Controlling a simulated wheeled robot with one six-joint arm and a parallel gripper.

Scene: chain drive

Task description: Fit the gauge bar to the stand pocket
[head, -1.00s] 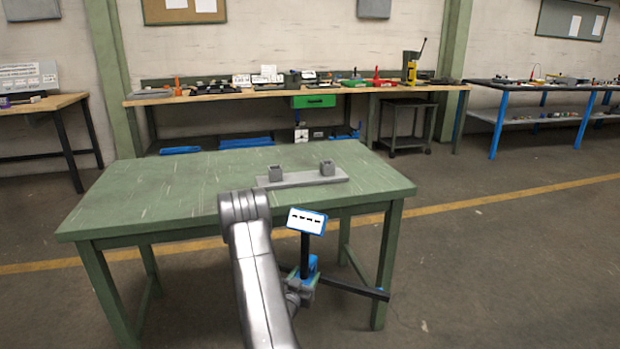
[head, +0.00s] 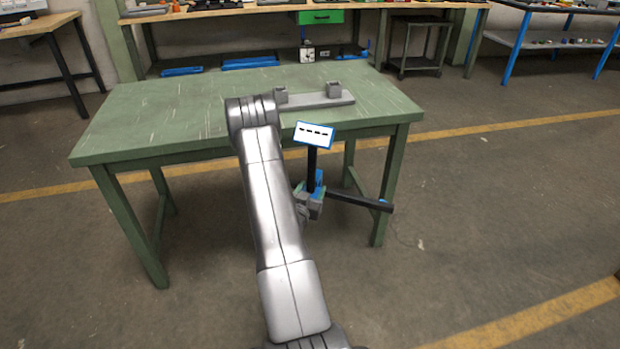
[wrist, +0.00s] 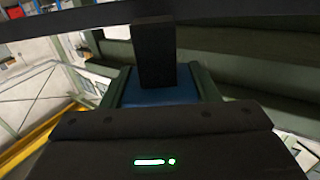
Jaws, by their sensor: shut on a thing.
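The gauge bar is a dark bar (head: 358,201) with a blue grip piece. It also crosses the top of the wrist view (wrist: 85,20), with a dark post (wrist: 154,55) below it. In the head view a dark post (head: 312,162) carries a white, blue-edged plate with dashes (head: 315,134). My gripper (head: 315,192) is shut on the blue piece (wrist: 160,92), in front of and below the table's near edge. The grey stand (head: 318,102) lies on the table, with a block at each end (head: 281,96) (head: 333,89). The pocket openings are too small to make out.
The green table (head: 165,115) is otherwise bare, with free top left of the stand. Its near edge and right front leg (head: 388,190) are close to the held bar. A workbench (head: 230,10) stands behind. The floor at right is clear.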

